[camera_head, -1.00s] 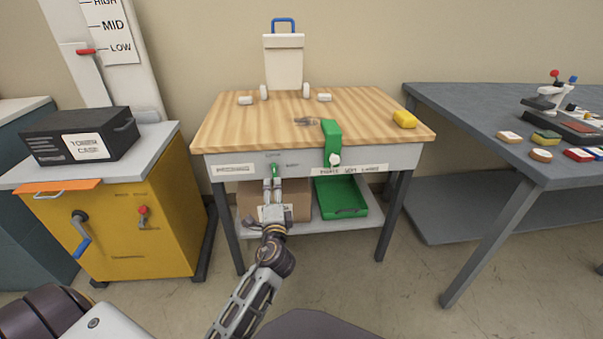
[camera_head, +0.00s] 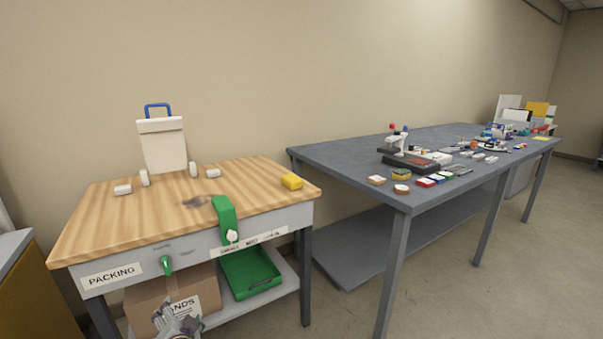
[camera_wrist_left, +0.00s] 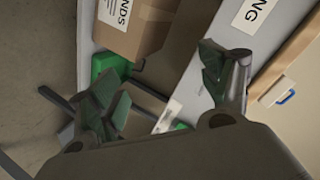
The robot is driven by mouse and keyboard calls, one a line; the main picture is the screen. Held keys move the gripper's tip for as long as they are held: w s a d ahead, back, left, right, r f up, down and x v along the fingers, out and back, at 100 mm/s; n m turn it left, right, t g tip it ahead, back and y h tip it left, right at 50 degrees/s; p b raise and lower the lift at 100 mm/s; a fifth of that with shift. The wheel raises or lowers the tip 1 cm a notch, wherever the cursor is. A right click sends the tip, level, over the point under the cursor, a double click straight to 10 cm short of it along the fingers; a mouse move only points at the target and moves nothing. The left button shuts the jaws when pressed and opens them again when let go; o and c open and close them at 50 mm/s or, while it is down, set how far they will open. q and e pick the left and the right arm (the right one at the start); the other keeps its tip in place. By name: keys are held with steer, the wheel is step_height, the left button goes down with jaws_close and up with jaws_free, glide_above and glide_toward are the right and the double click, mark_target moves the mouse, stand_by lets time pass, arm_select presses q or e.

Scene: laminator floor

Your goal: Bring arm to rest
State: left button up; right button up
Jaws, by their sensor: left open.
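My left gripper (camera_head: 180,325) shows at the bottom edge of the head view, in front of the cardboard box (camera_head: 172,296) under the packing table. In the left wrist view its two fingers (camera_wrist_left: 163,85) are spread apart with nothing between them. My right gripper is not in view.
A green tray (camera_head: 250,272) sits on the table's lower shelf. A long grey table (camera_head: 340,157) with several small items stands to the right. Open floor (camera_head: 450,300) lies at the right.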

arm_select(q)
steer(key=s+d+f+n+g+h, duration=0.1)
steer(key=s+d+f+h, duration=0.2)
steer(key=d, duration=0.3)
steer(key=s+d+f+n+g+h, duration=0.1)
steer(key=s+d+f+g+h, duration=0.15)
steer(key=d, duration=0.25)
steer(key=s+d+f+g+h, duration=0.1)
steer(key=s+d+f+h, duration=0.3)
steer(key=d, duration=0.2)
steer(key=s+d+f+g, duration=0.1)
steer(key=s+f+g, duration=0.1)
steer(key=s+f, duration=0.6)
steer(key=s+p, duration=0.1)
steer(key=s, duration=0.3)
steer(key=shift+s+d+f, duration=0.15)
steer(key=shift+s+d, duration=0.15)
steer(key=shift+s, duration=0.05)
steer(key=shift+a+f+g+p, duration=0.1)
steer(key=shift+f+g+p, duration=0.25)
steer(key=shift+p, duration=0.3)
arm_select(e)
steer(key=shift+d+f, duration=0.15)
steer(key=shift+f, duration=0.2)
